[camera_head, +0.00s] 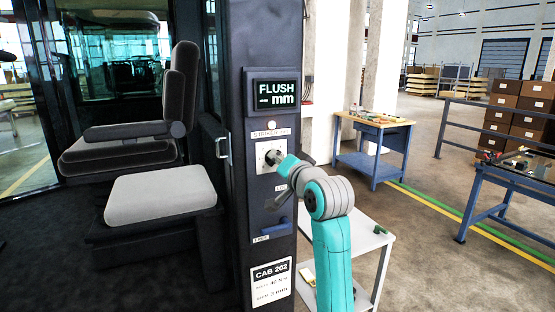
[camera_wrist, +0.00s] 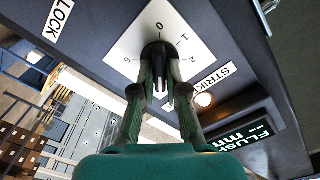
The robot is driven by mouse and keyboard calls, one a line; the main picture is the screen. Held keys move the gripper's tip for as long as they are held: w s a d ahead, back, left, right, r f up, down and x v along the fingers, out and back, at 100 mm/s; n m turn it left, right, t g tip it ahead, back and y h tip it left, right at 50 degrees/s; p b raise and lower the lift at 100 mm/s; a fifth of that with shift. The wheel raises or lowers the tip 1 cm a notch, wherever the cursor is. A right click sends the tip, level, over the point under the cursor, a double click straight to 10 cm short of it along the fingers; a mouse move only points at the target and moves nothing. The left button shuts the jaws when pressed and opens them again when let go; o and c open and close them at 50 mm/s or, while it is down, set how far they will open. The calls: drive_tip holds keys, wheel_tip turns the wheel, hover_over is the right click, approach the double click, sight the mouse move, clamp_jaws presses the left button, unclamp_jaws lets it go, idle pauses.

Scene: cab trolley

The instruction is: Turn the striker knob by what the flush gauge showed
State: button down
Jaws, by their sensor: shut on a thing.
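The striker knob (camera_wrist: 157,50) is dark and sits on a white dial plate (camera_wrist: 128,42) with the figures 0, 1, 2 and 6 visible. My gripper (camera_wrist: 157,82) is shut on the knob, one finger on each side; the fingers hide part of the dial. In the head view my gripper (camera_head: 277,160) reaches the white dial plate (camera_head: 263,160) on the dark cab pillar. The knob's pointer cannot be made out. The flush gauge display (camera_head: 276,93) above reads FLUSH and mm, with small dashes and no figure. It also shows in the wrist view (camera_wrist: 245,145).
A pale round lamp (camera_head: 271,124) sits between display and dial. Below is a blue handle (camera_head: 275,232) with a FREE label, and a CAB 202 card (camera_head: 271,284). A white trolley (camera_head: 362,240) stands right of the pillar. A cab seat (camera_head: 160,200) is left.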

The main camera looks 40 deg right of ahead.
drive_tip(key=shift+d+f+m, duration=0.1)
drive_tip(key=shift+f+m, duration=0.05)
drive_tip(key=shift+m, duration=2.15)
drive_tip(key=shift+f+m, duration=0.1)
drive_tip(key=shift+m, duration=2.2)
drive_tip(key=c, duration=1.2)
unclamp_jaws()
drive_tip(key=shift+s, duration=0.1)
drive_tip(key=v, duration=1.2)
drive_tip(key=shift+f, duration=0.1)
